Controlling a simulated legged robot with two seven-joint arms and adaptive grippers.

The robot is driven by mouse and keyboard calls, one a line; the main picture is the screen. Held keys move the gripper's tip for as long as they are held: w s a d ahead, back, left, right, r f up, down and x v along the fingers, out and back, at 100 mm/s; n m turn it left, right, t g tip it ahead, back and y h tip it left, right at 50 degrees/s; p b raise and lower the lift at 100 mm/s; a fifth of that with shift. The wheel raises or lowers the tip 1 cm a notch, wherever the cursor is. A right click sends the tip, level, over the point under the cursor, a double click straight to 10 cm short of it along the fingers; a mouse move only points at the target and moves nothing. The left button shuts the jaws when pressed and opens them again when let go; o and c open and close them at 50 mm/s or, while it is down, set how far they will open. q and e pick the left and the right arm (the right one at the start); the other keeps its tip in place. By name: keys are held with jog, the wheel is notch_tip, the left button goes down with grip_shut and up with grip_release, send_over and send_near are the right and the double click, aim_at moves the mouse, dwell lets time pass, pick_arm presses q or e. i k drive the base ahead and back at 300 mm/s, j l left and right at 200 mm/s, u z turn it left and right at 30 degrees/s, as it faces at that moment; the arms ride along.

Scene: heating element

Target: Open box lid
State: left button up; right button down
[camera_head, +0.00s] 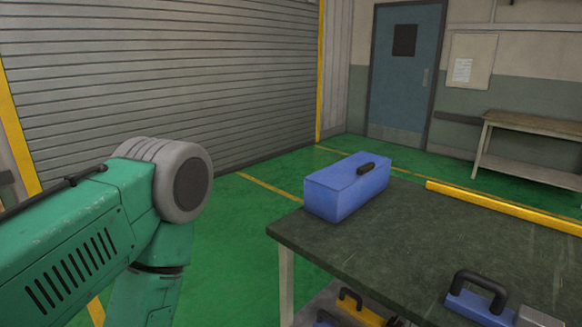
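A blue box (340,193) sits near the far left corner of the dark table (390,245). A green arm of mine with a grey joint comes in from the left, apart from the box. Neither gripper shows in this view.
A blue tool with a black handle (478,300) lies at the table's near right. A yellow bar (500,206) runs along the far edge. Yellow and dark items (358,308) are under the table. A workbench (530,130) stands at the back right.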

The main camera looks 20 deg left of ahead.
aim_at(337, 176)
jog(key=u, duration=0.15)
jog(key=i+j, duration=0.3)
jog(key=i, duration=0.2)
jog(key=i+j, duration=0.3)
jog(key=i, duration=0.2)
jog(key=l+z, duration=0.05)
